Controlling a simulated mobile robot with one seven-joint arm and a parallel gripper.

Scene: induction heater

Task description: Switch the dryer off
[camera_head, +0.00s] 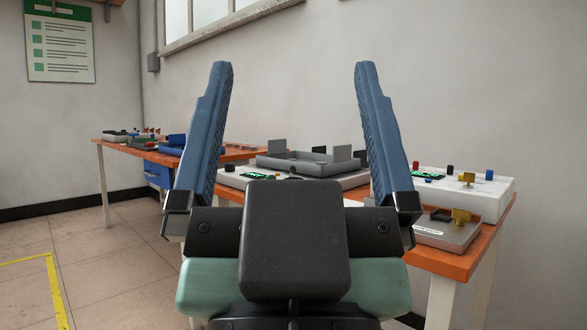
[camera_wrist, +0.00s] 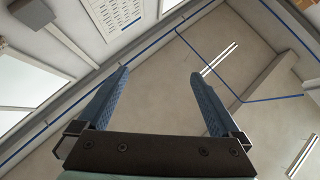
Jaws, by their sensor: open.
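My gripper (camera_head: 294,68) is raised in front of the camera with its two blue fingers spread wide and nothing between them. It is also open and empty in the wrist view (camera_wrist: 159,75), which faces the ceiling and upper walls. Behind the fingers, a low device with a grey tray on top (camera_head: 305,163) and a small green display stands on an orange table. To its right is a white box (camera_head: 487,194) with coloured knobs and a green display. I cannot tell which device is the dryer or see its switch state. My gripper hides part of the table.
The orange tabletop (camera_head: 443,262) runs along the right wall. A silver box with a yellow knob (camera_head: 443,233) sits near its front edge. The floor at left is clear, with a yellow line (camera_head: 54,285).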

